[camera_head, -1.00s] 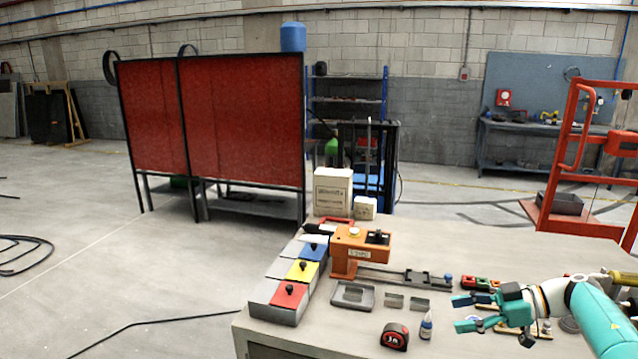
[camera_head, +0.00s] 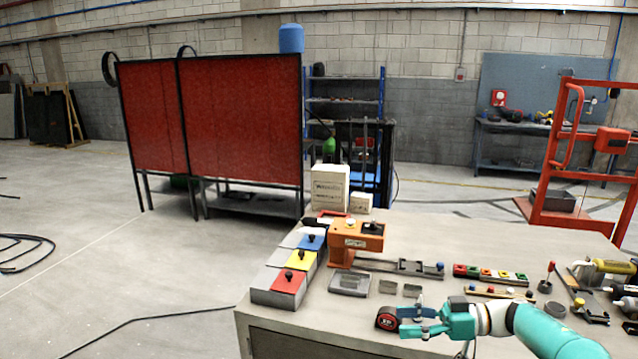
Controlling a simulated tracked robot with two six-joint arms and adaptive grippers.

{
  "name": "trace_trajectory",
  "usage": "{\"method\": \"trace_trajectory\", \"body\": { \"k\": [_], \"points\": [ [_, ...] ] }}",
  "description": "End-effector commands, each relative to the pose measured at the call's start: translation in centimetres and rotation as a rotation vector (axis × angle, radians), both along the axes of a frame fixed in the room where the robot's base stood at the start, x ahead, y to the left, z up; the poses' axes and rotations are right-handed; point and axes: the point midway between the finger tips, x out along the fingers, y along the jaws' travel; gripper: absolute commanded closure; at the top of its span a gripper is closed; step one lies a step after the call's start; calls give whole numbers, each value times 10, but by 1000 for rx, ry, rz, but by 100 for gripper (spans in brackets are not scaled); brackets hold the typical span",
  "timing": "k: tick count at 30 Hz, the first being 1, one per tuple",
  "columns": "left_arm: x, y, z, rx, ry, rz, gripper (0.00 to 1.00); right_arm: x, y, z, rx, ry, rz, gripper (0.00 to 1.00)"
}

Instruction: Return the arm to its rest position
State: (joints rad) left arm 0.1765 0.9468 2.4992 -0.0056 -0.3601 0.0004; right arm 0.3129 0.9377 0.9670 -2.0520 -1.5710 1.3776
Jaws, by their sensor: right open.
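My right arm comes in from the lower right, teal and white. Its right gripper (camera_head: 408,321) is open over the near edge of the workbench (camera_head: 300,335), its fingers pointing left. The fingers are close beside a red and black tape measure (camera_head: 387,318); I cannot tell whether they touch it. Nothing shows held between the fingers. My left gripper is not in view.
Tools crowd the right side. A red welding screen (camera_head: 240,120) stands behind on the left.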

Motion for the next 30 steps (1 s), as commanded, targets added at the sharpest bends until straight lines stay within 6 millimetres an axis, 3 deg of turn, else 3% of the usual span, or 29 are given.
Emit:
{"method": "trace_trajectory", "body": {
  "k": [5, 8, 11, 14, 17, 21, 25, 30],
  "points": [
    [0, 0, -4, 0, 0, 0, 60, 7, 47, -16, 218, 116, -106, 35],
    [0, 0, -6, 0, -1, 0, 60, 15, 70, -40, 331, 222, -254, 35],
    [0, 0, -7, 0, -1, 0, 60, 19, 84, -82, 379, 358, -450, 35],
    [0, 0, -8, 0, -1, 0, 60, 6, 90, -141, 335, 521, -658, 35],
    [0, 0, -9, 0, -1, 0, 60, -26, 89, -203, 220, 679, -830, 35],
    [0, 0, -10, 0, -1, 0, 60, -91, 84, -273, 5, 877, -983, 35],
    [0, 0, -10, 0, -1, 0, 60, -166, 76, -321, -221, 1047, -1056, 35],
    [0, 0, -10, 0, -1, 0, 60, -263, 64, -352, -504, 1230, -1061, 35]
  ]
}}
